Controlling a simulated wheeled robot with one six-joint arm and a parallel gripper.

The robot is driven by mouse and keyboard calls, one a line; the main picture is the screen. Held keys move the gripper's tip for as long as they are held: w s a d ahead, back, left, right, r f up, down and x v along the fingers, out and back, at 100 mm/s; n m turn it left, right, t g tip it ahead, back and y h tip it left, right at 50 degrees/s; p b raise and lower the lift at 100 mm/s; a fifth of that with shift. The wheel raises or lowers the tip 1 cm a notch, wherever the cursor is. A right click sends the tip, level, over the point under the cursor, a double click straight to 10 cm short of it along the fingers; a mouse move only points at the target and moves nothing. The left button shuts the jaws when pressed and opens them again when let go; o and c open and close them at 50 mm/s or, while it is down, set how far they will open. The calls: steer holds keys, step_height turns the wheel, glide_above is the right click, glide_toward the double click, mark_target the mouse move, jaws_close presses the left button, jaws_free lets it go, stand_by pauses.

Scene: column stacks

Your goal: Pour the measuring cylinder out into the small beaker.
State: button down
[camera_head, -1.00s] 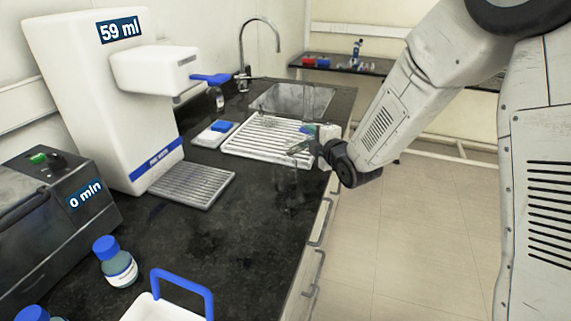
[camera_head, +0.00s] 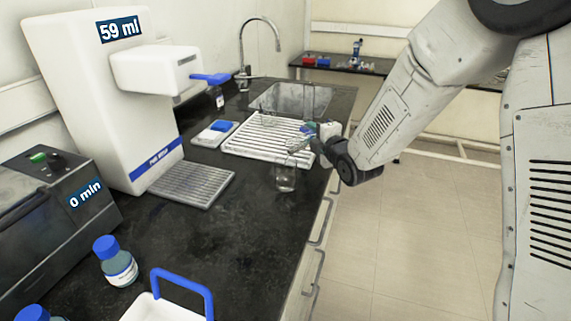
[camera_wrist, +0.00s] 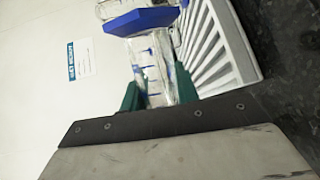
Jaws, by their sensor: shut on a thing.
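My gripper (camera_head: 316,140) is above the right edge of the dark counter, near the drying rack. It is shut on the clear measuring cylinder (camera_wrist: 152,65), which has blue marks and a blue collar (camera_wrist: 145,20). In the wrist view, the green fingertips (camera_wrist: 152,97) sit on both sides of the cylinder. In the head view, the cylinder (camera_head: 298,146) looks tilted, pointing left from the gripper. A clear glass vessel, seemingly the small beaker (camera_head: 286,178), stands upright on the counter just below it. I cannot tell the liquid level in either.
The white ribbed drying rack (camera_head: 250,148) lies behind the beaker, with the sink (camera_head: 325,97) beyond. A white dispenser (camera_head: 105,95) reading 59 ml stands at left. A blue-capped bottle (camera_head: 118,265) and blue-handled carrier (camera_head: 182,280) are in front.

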steer(key=shift+r+n, duration=0.5)
steer(key=shift+r, duration=0.1)
stand_by(0.3)
steer(key=shift+w+d+r+t, duration=0.1)
steer(key=shift+r+t, duration=0.1)
steer(key=shift+t, duration=0.1)
steer(key=shift+r+n, duration=0.1)
steer(key=shift+n, duration=0.2)
